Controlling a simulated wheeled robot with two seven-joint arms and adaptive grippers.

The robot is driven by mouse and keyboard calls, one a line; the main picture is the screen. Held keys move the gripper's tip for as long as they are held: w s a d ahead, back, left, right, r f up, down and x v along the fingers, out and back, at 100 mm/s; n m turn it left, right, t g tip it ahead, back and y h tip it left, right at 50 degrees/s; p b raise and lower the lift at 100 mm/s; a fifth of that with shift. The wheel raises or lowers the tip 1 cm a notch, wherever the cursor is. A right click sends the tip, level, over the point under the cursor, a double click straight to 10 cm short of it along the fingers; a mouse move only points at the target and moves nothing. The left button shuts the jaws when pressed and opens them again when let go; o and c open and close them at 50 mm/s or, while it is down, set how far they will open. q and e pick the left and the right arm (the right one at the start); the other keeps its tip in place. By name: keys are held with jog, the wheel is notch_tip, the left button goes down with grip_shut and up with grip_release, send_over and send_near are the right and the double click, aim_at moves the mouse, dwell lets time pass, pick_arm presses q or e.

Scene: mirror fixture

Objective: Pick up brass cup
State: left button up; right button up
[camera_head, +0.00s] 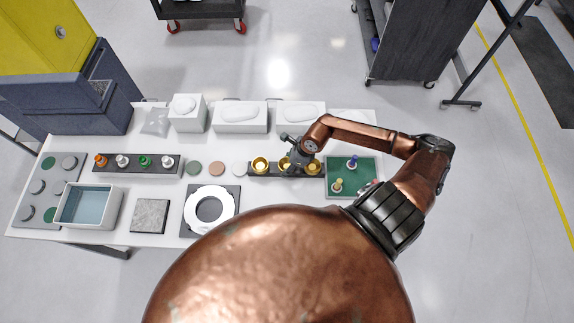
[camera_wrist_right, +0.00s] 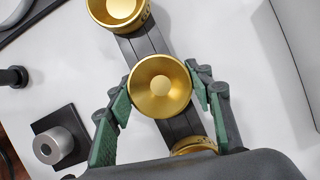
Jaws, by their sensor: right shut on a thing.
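Three brass cups sit in a row on a dark rack (camera_head: 275,176). The left cup (camera_head: 260,163) and the right cup (camera_head: 313,168) stand on either side of the middle cup (camera_head: 285,162). My right gripper (camera_head: 289,160) is over the middle cup and partly hides it. In the right wrist view the middle cup (camera_wrist_right: 160,87) is between the green-padded fingers of my right gripper (camera_wrist_right: 163,88), which is shut on it. The dark rack (camera_wrist_right: 145,42) shows under it; I cannot tell whether they touch. My left gripper is not in view.
A green tray (camera_head: 368,185) with small knobbed pieces lies right of the rack. Flat discs (camera_head: 217,168) and a dark strip of coloured pieces (camera_head: 136,172) lie left. A white ring (camera_head: 210,226) is in front; white boxes (camera_head: 240,116) stand behind.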

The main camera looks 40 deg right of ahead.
aim_at(285, 166)
jog(key=shift+r, duration=0.25)
jog(key=b+v, duration=0.2)
jog(key=v, duration=0.2)
jog(key=shift+s+a+r, duration=0.1)
jog(key=shift+a+r, duration=0.05)
jog(key=shift+a, duration=0.05)
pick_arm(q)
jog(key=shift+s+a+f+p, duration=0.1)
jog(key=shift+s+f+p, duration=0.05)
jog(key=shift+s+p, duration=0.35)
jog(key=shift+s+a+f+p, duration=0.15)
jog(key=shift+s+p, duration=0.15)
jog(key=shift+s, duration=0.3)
pick_arm(e)
jog(key=s+d+r, duration=0.4)
jog(key=s+r, duration=0.4)
jog(key=s, duration=0.4)
jog(key=shift+r, duration=0.3)
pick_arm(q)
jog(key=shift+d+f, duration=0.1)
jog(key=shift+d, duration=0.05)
pick_arm(e)
jog(key=shift+w+f, duration=0.1)
